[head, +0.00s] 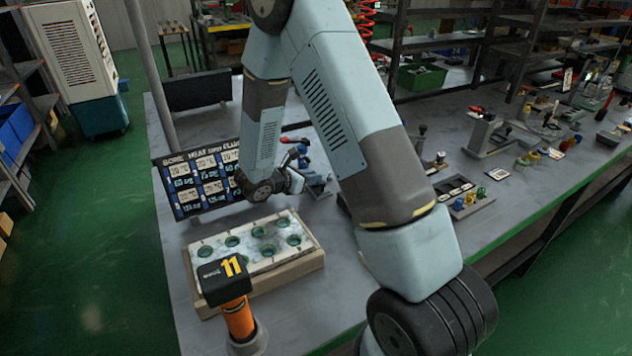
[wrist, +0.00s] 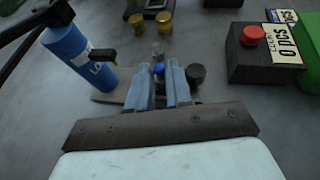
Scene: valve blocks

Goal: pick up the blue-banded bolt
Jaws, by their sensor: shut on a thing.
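In the wrist view my gripper (wrist: 164,80) has its two blue-grey fingers close together. A small blue-banded piece, the blue-banded bolt (wrist: 158,69), shows between the fingertips, with a pale, clear-looking part beyond it; most of it is hidden by the fingers. The fingers are shut on it. A dark-headed bolt (wrist: 195,73) stands just right of the fingers. A grey plate (wrist: 107,97) lies beneath. In the head view my gripper (head: 296,182) is low over the bench behind the pale block; the bolt cannot be made out there.
A blue bottle (wrist: 80,55) with a black nozzle stands close left of my fingers. Gold knobs (wrist: 163,20) and a dark box with a red button (wrist: 252,37) lie beyond. The holed pale block (head: 258,246), orange tool (head: 238,318) and sign board (head: 190,205) stand on the bench.

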